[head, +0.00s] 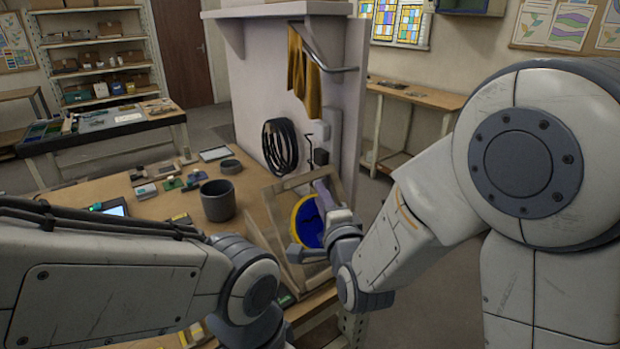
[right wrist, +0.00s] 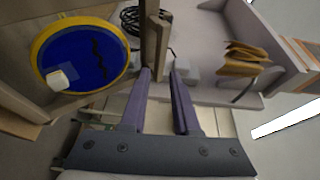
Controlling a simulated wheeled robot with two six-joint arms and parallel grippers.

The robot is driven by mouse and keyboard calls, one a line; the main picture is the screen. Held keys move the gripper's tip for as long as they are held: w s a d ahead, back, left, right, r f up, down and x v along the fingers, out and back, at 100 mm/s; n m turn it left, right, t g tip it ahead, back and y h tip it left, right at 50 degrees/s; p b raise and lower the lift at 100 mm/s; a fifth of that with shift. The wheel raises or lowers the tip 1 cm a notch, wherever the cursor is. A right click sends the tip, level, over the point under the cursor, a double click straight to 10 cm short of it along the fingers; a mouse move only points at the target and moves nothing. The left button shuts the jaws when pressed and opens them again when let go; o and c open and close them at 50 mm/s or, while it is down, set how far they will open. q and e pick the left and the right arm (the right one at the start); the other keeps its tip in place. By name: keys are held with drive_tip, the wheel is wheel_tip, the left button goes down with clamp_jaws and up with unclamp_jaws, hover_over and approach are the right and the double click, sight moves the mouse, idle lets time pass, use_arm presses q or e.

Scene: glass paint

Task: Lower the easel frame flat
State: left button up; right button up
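The wooden easel frame (head: 277,218) stands tilted up at the right end of the workbench. It holds a round blue glass panel with a yellow rim (head: 307,222). My right gripper (head: 322,188) is at the frame's right upper part and covers some of it. In the right wrist view, the gripper's two fingers (right wrist: 160,74) are apart, and a wooden bar of the frame (right wrist: 152,38) reaches down to the fingertips. I cannot tell whether they touch it. The blue panel (right wrist: 85,55) shows at the left there, with a small pale piece on it. My left gripper is out of view.
A dark grey pot (head: 217,201) and several small blocks and tins stand on the workbench (head: 150,210). Behind the frame is a pale partition (head: 250,90) with a black cable coil (head: 280,146) and yellow cloths (head: 304,75) on a rail.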

sight(311, 179)
drive_tip(key=p+x, duration=0.3)
drive_tip(key=x, duration=0.5)
drive_tip(key=shift+w+a, duration=0.1)
drive_tip(key=shift+w, duration=0.05)
drive_tip(key=shift+w+a, duration=0.15)
drive_tip(key=shift+w, duration=0.45)
clamp_jaws()
drive_tip(key=shift+f, duration=0.1)
idle(0.5)
